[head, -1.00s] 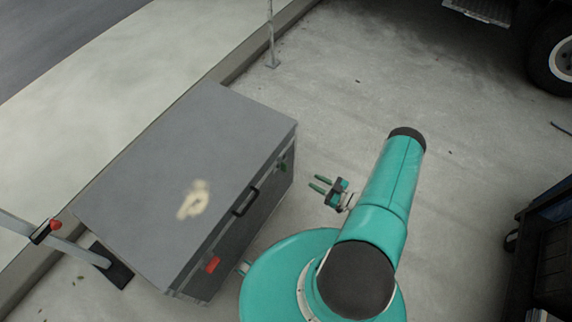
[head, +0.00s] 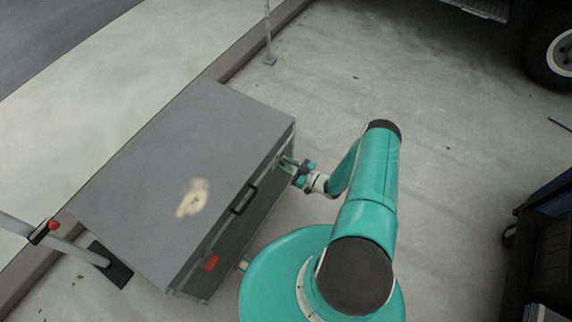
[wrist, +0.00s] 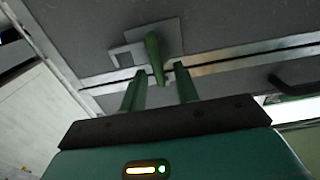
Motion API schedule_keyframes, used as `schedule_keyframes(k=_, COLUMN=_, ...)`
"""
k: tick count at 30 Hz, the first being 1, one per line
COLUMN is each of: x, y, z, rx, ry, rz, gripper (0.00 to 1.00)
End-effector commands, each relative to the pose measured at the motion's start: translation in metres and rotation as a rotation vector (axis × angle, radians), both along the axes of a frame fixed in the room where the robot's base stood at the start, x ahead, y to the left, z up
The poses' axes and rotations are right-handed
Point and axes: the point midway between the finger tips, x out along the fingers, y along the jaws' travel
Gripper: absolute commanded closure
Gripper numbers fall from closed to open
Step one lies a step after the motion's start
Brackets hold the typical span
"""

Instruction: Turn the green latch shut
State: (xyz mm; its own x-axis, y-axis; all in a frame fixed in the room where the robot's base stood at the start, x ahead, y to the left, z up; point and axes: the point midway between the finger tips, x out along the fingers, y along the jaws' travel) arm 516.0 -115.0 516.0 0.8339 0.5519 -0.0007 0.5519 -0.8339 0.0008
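The green latch (wrist: 153,52) is on the front of the grey case (head: 190,150), near the lid seam at its far right end. In the wrist view its lever points down toward me, across the bright metal strip, with its tip between my fingers. My gripper (wrist: 159,70) is open, one finger on each side of the lever, with gaps visible on both sides. In the head view my gripper (head: 286,163) reaches the case front and mostly hides the latch.
A red latch (head: 211,263) and a black handle (head: 244,199) sit along the same case front. A post with a red clamp (head: 53,225) stands left. A dark crate (head: 545,250) and a truck wheel (head: 553,50) are at right. Open concrete lies between.

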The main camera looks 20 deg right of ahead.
Motion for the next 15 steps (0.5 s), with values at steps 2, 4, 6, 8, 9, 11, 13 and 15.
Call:
schedule_keyframes(k=2, x=0.0017, y=0.0009, z=-0.0001, rx=-0.001, ry=0.001, rz=0.000, gripper=0.69)
schedule_keyframes(k=4, x=0.0021, y=0.0010, z=-0.0001, rx=-0.001, ry=0.001, rz=-0.001, gripper=0.69)
schedule_keyframes(k=6, x=0.0020, y=0.0010, z=0.0000, rx=-0.001, ry=0.001, rz=-0.001, gripper=0.69)
schedule_keyframes(k=8, x=0.0019, y=0.0010, z=0.0000, rx=0.000, ry=0.000, rz=0.000, gripper=0.69)
schedule_keyframes(k=9, x=0.0019, y=0.0009, z=0.0000, rx=0.000, ry=0.000, rz=0.000, gripper=0.75)
schedule_keyframes(k=11, x=0.0018, y=0.0009, z=0.0001, rx=0.000, ry=0.000, rz=0.000, gripper=0.87)
schedule_keyframes(k=13, x=0.0018, y=0.0009, z=0.0001, rx=0.000, ry=0.000, rz=0.000, gripper=1.00)
schedule_keyframes(k=15, x=0.0017, y=0.0009, z=0.0001, rx=0.000, ry=0.000, rz=0.000, gripper=1.00)
